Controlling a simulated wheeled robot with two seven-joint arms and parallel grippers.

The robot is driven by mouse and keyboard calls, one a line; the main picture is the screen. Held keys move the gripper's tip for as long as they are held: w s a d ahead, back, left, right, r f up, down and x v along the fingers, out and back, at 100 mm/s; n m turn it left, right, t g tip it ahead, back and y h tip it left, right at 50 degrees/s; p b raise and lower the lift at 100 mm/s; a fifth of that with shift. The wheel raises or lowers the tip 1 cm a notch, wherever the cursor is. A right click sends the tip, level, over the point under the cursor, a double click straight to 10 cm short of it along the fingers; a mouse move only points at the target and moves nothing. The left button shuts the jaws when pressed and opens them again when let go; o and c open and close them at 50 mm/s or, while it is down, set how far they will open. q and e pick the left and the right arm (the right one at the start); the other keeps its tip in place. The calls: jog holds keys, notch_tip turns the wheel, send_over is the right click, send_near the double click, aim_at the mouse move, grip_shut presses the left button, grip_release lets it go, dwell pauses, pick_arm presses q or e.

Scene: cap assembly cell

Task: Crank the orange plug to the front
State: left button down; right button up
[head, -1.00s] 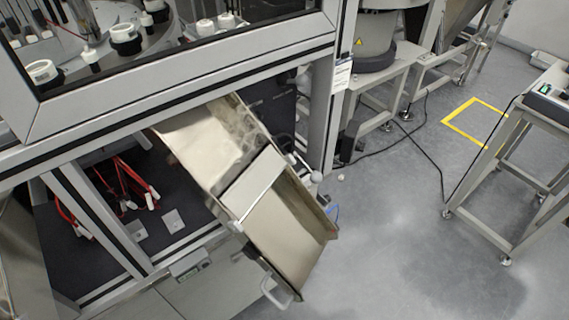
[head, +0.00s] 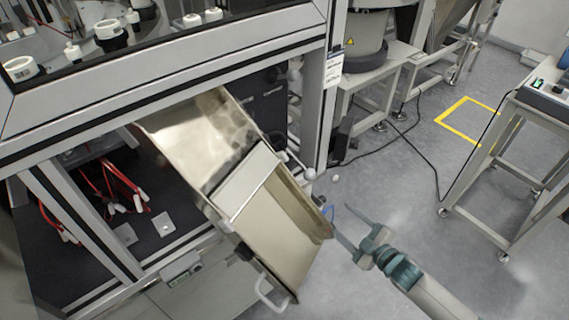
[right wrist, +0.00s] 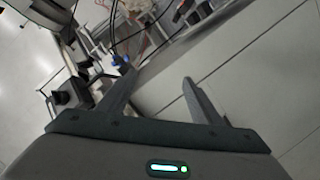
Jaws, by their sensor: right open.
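I cannot make out an orange plug or a crank in either view. My right gripper (head: 341,219) has come in from the lower right in the head view. Its two fingers are spread, with nothing between them, pointing up and left near the lower right edge of the metal chute (head: 290,232). In the right wrist view the open fingers (right wrist: 160,75) point towards a pale panelled surface (right wrist: 250,65) and some blurred cables. My left gripper is not in view.
The machine frame (head: 200,82) fills the left, with red tubes (head: 125,182) in its dark lower bay. A metal handle (head: 270,292) sits at the chute's lower end. A stand (head: 545,115) is at the right. Grey floor (head: 400,180) lies open between.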

notch_tip(320, 180, up, 11)
jog(key=a+n+y, duration=0.2)
jog(key=n+y, duration=0.2)
jog(key=n, duration=0.2)
jog(key=n+g+y+b, duration=0.2)
jog(key=n+g+y, duration=0.2)
jog(key=n, duration=0.3)
send_near(293, 165)
jog(key=v, duration=0.5)
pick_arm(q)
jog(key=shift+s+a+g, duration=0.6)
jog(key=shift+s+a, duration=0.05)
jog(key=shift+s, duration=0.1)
pick_arm(e)
jog(key=shift+f, duration=0.1)
jog(key=shift+a, duration=0.15)
pick_arm(q)
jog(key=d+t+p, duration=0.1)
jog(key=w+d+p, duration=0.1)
jog(key=p, duration=0.1)
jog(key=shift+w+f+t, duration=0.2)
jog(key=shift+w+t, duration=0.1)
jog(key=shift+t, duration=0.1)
pick_arm(e)
jog(key=x, duration=1.7)
jog(key=shift+w+r, duration=0.1)
jog(key=shift+r, duration=0.15)
jog(key=shift+c, duration=0.3)
jog(key=c, duration=0.7)
